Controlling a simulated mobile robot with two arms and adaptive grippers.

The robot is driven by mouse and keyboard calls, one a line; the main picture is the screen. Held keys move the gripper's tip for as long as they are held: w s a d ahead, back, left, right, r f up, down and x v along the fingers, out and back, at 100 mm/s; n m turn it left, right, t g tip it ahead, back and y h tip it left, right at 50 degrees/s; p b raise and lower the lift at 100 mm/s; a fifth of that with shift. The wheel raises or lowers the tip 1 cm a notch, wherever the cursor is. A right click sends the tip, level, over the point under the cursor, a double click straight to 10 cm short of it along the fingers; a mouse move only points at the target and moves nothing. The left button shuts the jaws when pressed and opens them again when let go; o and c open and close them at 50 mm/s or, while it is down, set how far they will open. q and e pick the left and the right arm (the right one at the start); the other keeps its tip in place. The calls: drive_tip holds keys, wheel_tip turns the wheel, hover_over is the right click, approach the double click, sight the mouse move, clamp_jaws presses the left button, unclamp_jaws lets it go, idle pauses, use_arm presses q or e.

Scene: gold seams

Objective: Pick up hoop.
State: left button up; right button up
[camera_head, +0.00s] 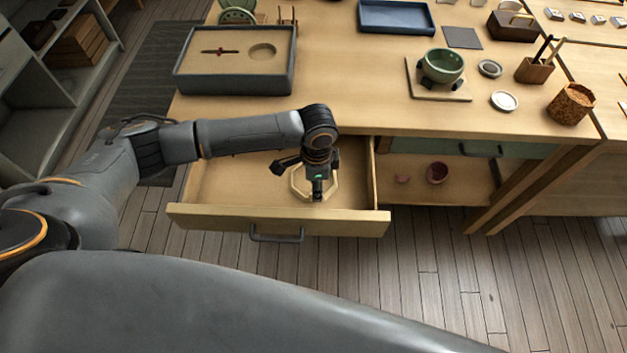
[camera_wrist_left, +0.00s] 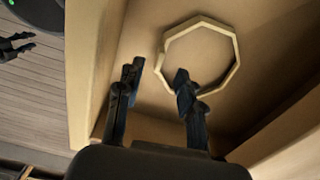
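The hoop is a pale wooden octagonal ring (camera_head: 294,184) lying on the bottom of the open drawer (camera_head: 230,190). It shows more fully in the left wrist view (camera_wrist_left: 236,52). My left gripper (camera_head: 318,192) points down into the drawer over the hoop and covers part of it. In the left wrist view my left gripper (camera_wrist_left: 157,72) is open and empty. One fingertip overlaps the hoop's near side; the other is outside the ring, toward the drawer front. What looks like my right gripper (camera_wrist_left: 18,43) shows small at the left edge of that view, its fingers apart.
The drawer front (camera_head: 290,221) with a dark handle (camera_head: 277,236) and the drawer's side walls surround the hoop. The tabletop above holds a grey tray box (camera_head: 235,82), a green bowl (camera_head: 443,66) and a cork pot (camera_head: 571,104). A shelf beside the drawer holds small pink pieces (camera_head: 437,172).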

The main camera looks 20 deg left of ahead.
use_arm(q)
wheel_tip(320, 180, down, 4)
drive_tip(key=shift+d, duration=0.15)
clamp_jaws()
drive_tip(key=shift+r, duration=0.15)
